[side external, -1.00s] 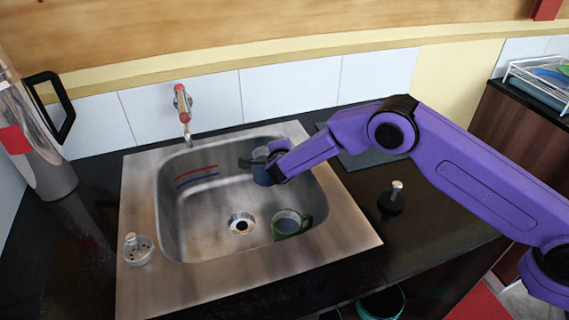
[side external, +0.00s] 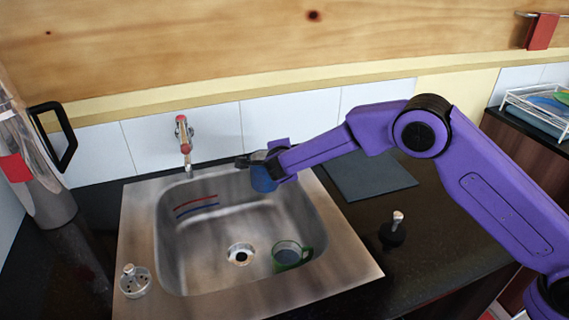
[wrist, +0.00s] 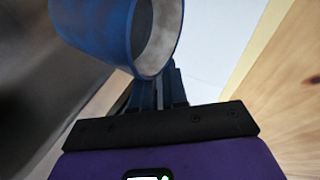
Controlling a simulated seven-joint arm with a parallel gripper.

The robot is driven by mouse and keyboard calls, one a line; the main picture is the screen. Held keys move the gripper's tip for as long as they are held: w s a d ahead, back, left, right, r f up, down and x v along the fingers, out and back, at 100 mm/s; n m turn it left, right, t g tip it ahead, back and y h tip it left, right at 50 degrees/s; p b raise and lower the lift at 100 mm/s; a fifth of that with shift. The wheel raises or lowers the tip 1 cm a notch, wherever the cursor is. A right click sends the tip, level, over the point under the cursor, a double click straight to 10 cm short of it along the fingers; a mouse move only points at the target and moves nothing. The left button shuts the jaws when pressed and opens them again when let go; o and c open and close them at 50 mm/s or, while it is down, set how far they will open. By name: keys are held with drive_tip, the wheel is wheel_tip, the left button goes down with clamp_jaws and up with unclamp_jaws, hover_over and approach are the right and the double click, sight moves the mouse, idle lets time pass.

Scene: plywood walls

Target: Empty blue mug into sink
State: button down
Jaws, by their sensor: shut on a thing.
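The blue mug (side external: 263,181) is held above the right back part of the metal sink (side external: 345,250). My gripper (side external: 259,163) is shut on it, with the dark fingers across its upper part. In the wrist view the mug (wrist: 95,30) fills the upper left, and its open mouth and pale grey inside show. The gripper fingers (wrist: 157,92) reach up to the rim there. The side view does not show the mug's mouth, so I cannot tell its exact tilt. No liquid is visible leaving it.
A green mug (side external: 305,257) stands in the basin right of the drain (side external: 240,255). The faucet (side external: 184,140) is behind the sink. A strainer (side external: 135,281) lies on the left rim. A dark mat (side external: 370,180) and stopper (side external: 393,232) are on the right counter. A steel jug (side external: 45,190) stands left.

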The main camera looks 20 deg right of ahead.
drive_tip(key=s+a+f+n+y, duration=0.3)
drive_tip(key=s+a, duration=0.3)
drive_tip(key=a, duration=0.3)
drive_tip(key=s+a+f+n+y, duration=0.4)
drive_tip(key=s+a+n+y, duration=0.2)
drive_tip(key=a, duration=0.3)
drive_tip(key=shift+s, duration=0.6)
drive_tip(key=shift+a, duration=0.1)
drive_tip(key=shift+w, duration=0.1)
drive_tip(key=shift+w+d+f+m+g+y, duration=0.15)
drive_tip(key=shift+w+d+m+g+y, duration=0.4)
drive_tip(key=shift+w+d+g, duration=0.25)
drive_tip(key=shift+w+d+f+m+g+y, duration=0.1)
drive_tip(key=shift+w+d+m+g+y, duration=0.35)
drive_tip(key=shift+w+d+m+g, duration=0.3)
drive_tip(key=shift+w+d+f+m+g+y+p, duration=0.1)
drive_tip(key=shift+w+d+m+g+y+p, duration=0.25)
drive_tip(key=shift+w+g, duration=0.35)
